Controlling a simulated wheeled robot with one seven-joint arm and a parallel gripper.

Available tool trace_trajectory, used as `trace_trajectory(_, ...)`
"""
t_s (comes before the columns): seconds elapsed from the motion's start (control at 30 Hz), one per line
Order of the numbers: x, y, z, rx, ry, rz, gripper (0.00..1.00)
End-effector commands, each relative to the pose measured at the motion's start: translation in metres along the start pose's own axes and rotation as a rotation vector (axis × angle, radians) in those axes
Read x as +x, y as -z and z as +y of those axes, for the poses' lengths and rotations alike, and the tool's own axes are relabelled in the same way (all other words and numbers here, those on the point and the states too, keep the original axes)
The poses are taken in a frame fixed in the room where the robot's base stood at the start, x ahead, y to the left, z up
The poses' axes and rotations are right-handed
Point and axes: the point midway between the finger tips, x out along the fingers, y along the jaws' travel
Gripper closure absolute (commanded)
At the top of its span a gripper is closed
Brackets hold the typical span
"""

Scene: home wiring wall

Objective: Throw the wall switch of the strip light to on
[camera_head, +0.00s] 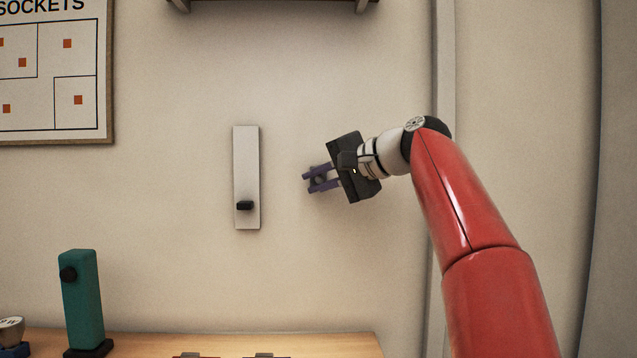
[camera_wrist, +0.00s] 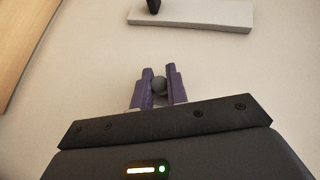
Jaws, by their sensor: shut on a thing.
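The wall switch is a tall white plate (camera_head: 246,150) fixed upright on the wall, with a small black lever (camera_head: 244,205) near its lower end. The plate also shows at the top of the wrist view (camera_wrist: 200,13), with the black lever (camera_wrist: 153,6) cut by the frame edge. My gripper (camera_head: 307,182) is to the right of the plate, apart from it, at about the lever's height or a little above. Its purple fingers are shut on a small grey ball (camera_wrist: 159,86). No strip light can be made out.
A wooden bench top (camera_head: 310,343) runs along the bottom. On it stand a teal post (camera_head: 84,300) with a black knob and a small whitish round thing (camera_head: 11,328). A sockets chart (camera_head: 55,85) hangs upper left; a shelf (camera_head: 270,5) is above. The wall around the plate is clear.

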Motion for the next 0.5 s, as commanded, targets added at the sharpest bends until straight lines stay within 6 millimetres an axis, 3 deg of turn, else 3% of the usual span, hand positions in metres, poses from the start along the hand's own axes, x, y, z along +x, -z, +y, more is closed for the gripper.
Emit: trace_trajectory(0.5, -0.0004, 0.0010, -0.0013, 0.043, -0.032, -0.021, 1.00)
